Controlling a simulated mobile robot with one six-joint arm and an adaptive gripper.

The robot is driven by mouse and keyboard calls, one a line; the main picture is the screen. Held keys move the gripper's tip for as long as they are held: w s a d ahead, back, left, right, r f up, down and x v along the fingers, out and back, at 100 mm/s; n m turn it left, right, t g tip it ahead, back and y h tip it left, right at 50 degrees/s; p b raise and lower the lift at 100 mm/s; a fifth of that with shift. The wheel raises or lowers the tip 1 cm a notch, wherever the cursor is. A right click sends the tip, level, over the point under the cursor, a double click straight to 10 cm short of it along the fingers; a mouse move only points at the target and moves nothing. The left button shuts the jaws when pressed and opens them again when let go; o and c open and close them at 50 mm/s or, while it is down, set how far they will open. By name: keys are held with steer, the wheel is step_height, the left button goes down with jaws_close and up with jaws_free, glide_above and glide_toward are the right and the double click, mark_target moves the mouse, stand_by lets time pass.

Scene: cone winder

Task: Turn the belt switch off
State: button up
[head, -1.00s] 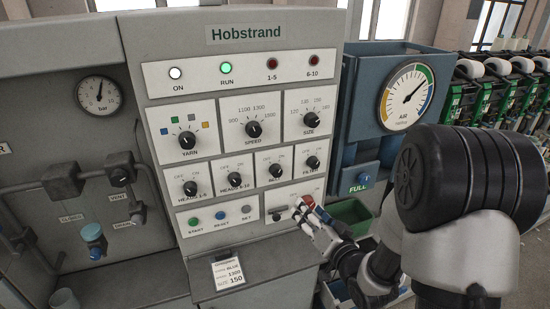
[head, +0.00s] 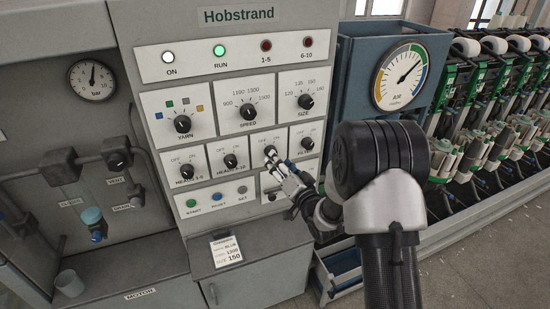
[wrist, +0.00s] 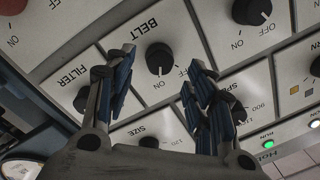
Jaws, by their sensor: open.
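The belt switch (head: 270,151) is a black rotary knob in the lower knob row of the grey winder panel. It also shows in the wrist view (wrist: 159,57), under the label BELT, with ON and OFF marks beside it. My gripper (head: 276,164) is in front of this knob, and in the wrist view my gripper (wrist: 161,62) is open, with one finger on each side of the knob. I cannot tell whether the fingers touch the knob or stop short of the panel.
The filter knob (head: 307,143) and heads 6-10 knob (head: 230,161) flank the belt switch closely. The size knob (head: 305,101) and speed knob (head: 248,111) sit above. The green RUN lamp (head: 219,50) is lit. A ledge (head: 255,241) juts out below.

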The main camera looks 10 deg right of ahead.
steer(key=x, duration=0.3)
steer(key=shift+w+a, duration=0.1)
steer(key=shift+w, duration=0.2)
steer(key=shift+c, duration=0.5)
steer(key=c, duration=1)
